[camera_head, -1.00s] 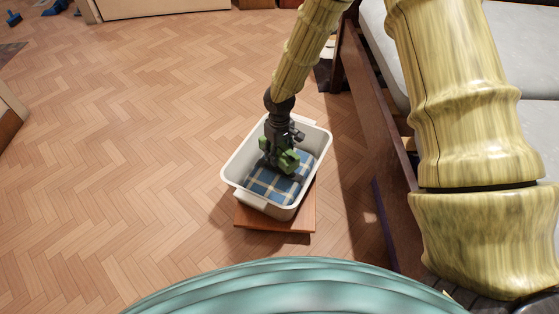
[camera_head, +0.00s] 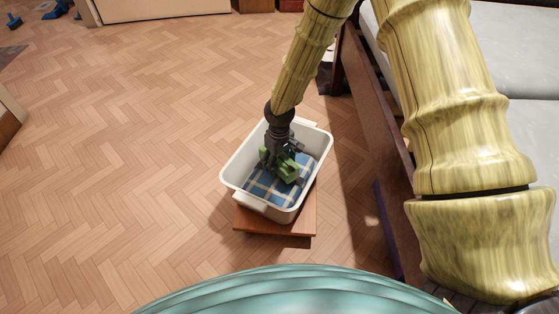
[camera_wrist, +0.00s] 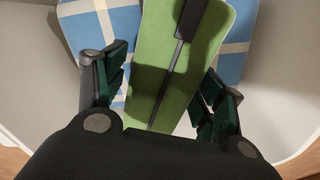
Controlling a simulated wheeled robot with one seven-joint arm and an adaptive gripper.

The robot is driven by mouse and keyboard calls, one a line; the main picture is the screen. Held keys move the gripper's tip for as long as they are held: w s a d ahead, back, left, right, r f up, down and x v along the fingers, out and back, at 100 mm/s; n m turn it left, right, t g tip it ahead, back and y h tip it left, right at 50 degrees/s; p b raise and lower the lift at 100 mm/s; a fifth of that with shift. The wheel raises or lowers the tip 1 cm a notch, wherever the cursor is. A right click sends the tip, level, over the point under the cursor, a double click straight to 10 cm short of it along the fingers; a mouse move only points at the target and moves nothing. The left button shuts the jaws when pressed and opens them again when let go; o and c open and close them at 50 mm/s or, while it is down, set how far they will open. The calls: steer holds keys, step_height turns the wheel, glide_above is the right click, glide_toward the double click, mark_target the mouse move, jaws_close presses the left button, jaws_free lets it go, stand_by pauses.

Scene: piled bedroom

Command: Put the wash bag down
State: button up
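The green wash bag (camera_head: 287,170), with a dark zip strip, is inside the white tub (camera_head: 231,166), over a blue checked cloth (camera_head: 262,187). In the wrist view the wash bag (camera_wrist: 165,65) lies between the two fingers of my gripper (camera_wrist: 163,85). The fingers are spread, with a gap showing between the bag and the right finger; contact on the left is unclear. In the head view my gripper (camera_head: 280,155) reaches down into the tub and hides part of the bag.
The tub stands on a small reddish wooden stand (camera_head: 268,226). A bed with a dark wooden side rail (camera_head: 372,130) and grey mattress (camera_head: 530,130) is close on the right.

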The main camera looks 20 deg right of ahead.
mark_target(279, 158)
stand_by(0.3)
step_height(279, 158, up, 13)
steer(key=p, duration=0.5)
steer(key=shift+f+p, duration=0.15)
steer(key=shift+p, duration=0.2)
